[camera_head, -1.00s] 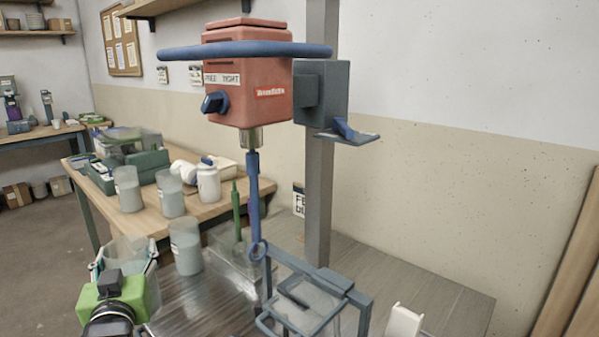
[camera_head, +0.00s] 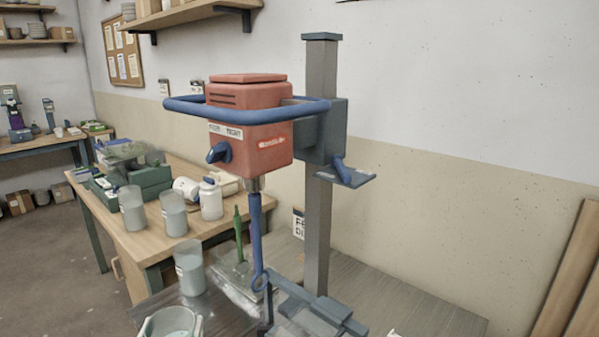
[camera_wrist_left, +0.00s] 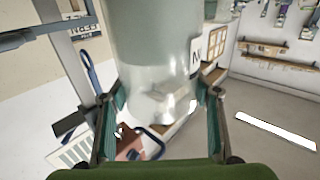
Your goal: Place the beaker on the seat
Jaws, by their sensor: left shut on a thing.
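A clear beaker with greyish contents shows at the bottom edge of the head view (camera_head: 170,324), only its upper part in frame. In the left wrist view the beaker (camera_wrist_left: 150,62) stands between the two teal fingers of my left gripper (camera_wrist_left: 162,108), which is shut on it. The gripper body is below the head view's edge. The red mixer (camera_head: 250,130) hangs on a grey column with a blue stirring shaft (camera_head: 256,225) below. A blue-grey frame (camera_head: 318,312) at its foot is partly cut off; I cannot tell if it is the seat. My right gripper is not in view.
Another beaker (camera_head: 190,268) stands behind the held one, near a green rod (camera_head: 239,235) on a clear base. Two more beakers (camera_head: 132,208) and a white jar (camera_head: 210,199) stand on the wooden table.

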